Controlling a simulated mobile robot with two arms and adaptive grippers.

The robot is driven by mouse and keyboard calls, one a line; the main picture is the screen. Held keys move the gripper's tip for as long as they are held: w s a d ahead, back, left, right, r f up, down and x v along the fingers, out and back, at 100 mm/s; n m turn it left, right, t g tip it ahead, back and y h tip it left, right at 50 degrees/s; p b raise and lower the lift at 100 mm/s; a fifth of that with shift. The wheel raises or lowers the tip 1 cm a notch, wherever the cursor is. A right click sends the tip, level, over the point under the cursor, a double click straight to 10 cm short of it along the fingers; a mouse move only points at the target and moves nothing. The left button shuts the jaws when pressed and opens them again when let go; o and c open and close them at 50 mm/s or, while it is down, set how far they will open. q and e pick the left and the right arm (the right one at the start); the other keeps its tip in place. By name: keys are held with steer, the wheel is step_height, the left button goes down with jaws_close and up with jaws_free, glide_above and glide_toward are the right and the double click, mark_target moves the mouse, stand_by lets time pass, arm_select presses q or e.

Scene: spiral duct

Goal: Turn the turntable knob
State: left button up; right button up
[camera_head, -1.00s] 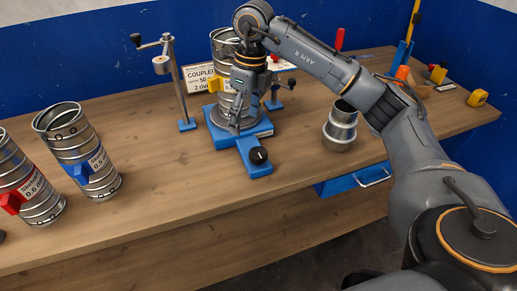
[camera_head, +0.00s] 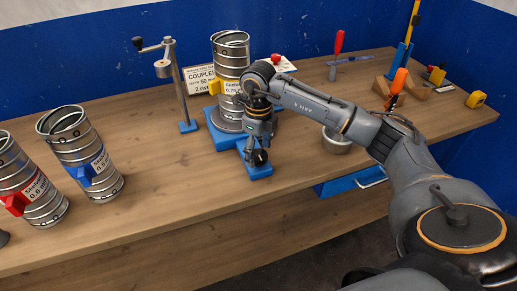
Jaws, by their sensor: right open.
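The turntable has a blue base (camera_head: 217,134) with a round grey plate, and a spiral duct (camera_head: 231,62) with a yellow clip stands upright on it. The dark turntable knob (camera_head: 260,158) sits on the blue arm (camera_head: 258,172) that sticks out toward the front. My right gripper (camera_head: 258,150) points down right over the knob, its fingers close around or just above it. It is open; whether the fingers touch the knob I cannot tell. My left gripper is not in view.
Two more ducts, one with a red clip (camera_head: 15,204) and one with a blue clip (camera_head: 78,175), stand at the left. A post with a crank (camera_head: 177,80) stands left of the turntable. A metal coupler (camera_head: 336,142) is partly behind my right arm. The front middle of the table is clear.

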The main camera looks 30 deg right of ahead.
steer(key=shift+f, duration=0.35)
steer(key=c, duration=1.1)
steer(key=shift+c, duration=0.2)
